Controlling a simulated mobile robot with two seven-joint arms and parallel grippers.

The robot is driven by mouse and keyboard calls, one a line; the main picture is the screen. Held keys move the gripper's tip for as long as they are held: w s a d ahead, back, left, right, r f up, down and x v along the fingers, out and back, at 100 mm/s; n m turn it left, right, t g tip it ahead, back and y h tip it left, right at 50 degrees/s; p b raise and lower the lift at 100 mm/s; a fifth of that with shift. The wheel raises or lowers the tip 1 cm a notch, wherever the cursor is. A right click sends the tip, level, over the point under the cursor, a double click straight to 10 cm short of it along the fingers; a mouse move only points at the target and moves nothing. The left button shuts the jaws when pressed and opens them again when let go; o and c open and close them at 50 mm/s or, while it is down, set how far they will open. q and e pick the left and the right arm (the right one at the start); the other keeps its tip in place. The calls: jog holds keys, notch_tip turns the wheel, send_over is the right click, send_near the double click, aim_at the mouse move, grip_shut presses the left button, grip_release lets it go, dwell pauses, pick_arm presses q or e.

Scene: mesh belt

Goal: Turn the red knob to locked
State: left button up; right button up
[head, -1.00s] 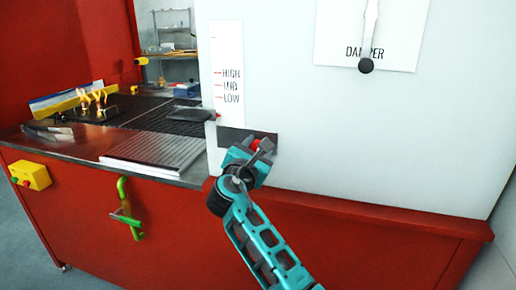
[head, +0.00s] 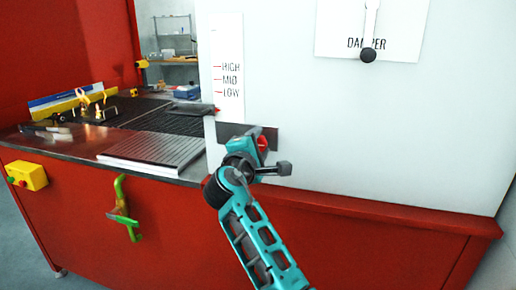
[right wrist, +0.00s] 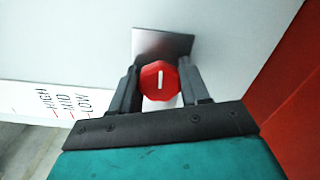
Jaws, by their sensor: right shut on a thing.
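The red knob (head: 263,143) sits on a dark plate (head: 232,132) on the white panel, low down by its left edge. My right gripper (head: 259,147) is at the knob and partly covers it in the head view. In the right wrist view the red knob (right wrist: 160,82) is between the two dark fingers of my right gripper (right wrist: 160,74), which is shut on it. A white line on the knob's face stands nearly upright in that view. I cannot read any locked mark. My left gripper is not in view.
A damper plate with a black-tipped lever (head: 368,54) is above right. A HIGH/MID/LOW scale (head: 229,78) is on the panel's left side. The mesh belt (head: 175,118) and a metal plate (head: 152,154) lie left. A green handle (head: 122,212) hangs on the red front.

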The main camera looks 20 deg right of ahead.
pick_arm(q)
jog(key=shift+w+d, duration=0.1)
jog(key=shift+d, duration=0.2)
pick_arm(e)
jog(key=shift+f+m, duration=0.15)
jog(key=shift+m, duration=0.25)
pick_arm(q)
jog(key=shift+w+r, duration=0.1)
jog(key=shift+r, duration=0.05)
pick_arm(e)
jog(key=o, duration=1.1)
jog(key=shift+c, duration=0.2)
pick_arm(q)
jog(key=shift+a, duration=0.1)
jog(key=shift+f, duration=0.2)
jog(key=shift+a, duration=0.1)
